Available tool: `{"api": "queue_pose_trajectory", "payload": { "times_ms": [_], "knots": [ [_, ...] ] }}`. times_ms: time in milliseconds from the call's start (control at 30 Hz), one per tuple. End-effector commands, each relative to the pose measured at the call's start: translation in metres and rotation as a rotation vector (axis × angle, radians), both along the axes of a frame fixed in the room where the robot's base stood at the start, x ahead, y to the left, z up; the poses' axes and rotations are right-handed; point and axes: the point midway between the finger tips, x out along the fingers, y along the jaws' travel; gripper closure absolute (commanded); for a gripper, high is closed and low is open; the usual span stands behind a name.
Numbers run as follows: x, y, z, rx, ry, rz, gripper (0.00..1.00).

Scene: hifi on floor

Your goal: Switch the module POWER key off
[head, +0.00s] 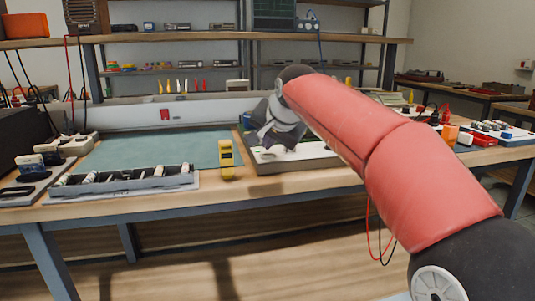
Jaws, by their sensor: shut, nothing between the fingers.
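My red arm reaches from the lower right to the workbench. My gripper (268,135) is shut and empty, over a low board with a white top (318,151) that may be the module. The gripper and wrist cover much of the board's left and back part. I cannot make out a POWER key on it or tell whether the fingers touch it. A small red switch-like part (165,114) sits on the white rail behind the mat.
A yellow meter (226,158) stands just left of the board. A grey compartment tray (130,180) lies at the front left. The green mat (150,150) is mostly clear. Electronics boards (503,130) lie at the right. Shelves (200,40) rise behind.

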Motion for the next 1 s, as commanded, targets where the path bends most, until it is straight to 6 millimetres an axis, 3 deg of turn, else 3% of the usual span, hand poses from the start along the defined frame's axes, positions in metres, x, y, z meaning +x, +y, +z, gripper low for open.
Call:
{"api": "queue_pose_trajectory", "payload": {
  "times_ms": [1000],
  "knots": [
    [-0.0001, -0.0002, -0.0072, -0.001, 0.001, 0.0, 1.0]
  ]
}}
